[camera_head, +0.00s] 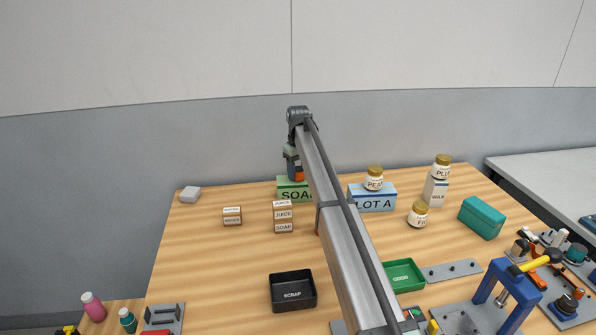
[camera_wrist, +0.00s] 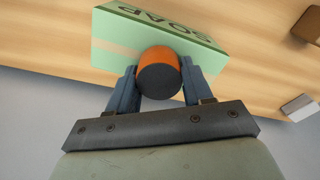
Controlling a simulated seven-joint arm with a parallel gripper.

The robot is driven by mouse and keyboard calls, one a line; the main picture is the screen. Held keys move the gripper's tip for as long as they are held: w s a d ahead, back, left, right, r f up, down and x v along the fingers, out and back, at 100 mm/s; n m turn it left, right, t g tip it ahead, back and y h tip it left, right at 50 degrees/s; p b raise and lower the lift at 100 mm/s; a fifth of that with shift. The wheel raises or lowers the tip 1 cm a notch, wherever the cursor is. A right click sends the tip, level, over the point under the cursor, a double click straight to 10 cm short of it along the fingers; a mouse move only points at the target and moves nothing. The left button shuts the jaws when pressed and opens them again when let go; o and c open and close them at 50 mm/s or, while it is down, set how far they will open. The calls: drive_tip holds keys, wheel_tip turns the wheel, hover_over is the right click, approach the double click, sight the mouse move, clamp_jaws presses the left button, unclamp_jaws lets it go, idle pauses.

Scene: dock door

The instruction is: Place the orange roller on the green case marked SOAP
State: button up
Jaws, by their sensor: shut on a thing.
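The green case marked SOAP (camera_head: 291,187) stands near the back of the wooden table, partly hidden by my arm. In the wrist view the case (camera_wrist: 112,38) lies just beyond my fingers, its lettering upside down. The orange roller (camera_wrist: 161,60), with a dark end face, is held between the two fingers of my gripper (camera_wrist: 160,84). In the head view my gripper (camera_head: 293,172) is over the case, and a bit of the orange roller (camera_head: 298,175) shows there. I cannot tell whether the roller touches the case top.
Small boxes marked JUICE and SOAP (camera_head: 283,216) are stacked in front of the case. A blue LOT A case (camera_head: 372,203) with a PEA jar (camera_head: 375,178) stands to the right. A black SCRAP tray (camera_head: 292,291) and green tray (camera_head: 404,275) lie nearer.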

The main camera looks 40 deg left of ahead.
sight(298, 169)
drive_tip(key=o, duration=1.1)
drive_tip(key=shift+f, duration=0.15)
drive_tip(key=shift+o, duration=0.2)
wheel_tip(298, 169, up, 12)
drive_tip(key=shift+r, duration=0.2)
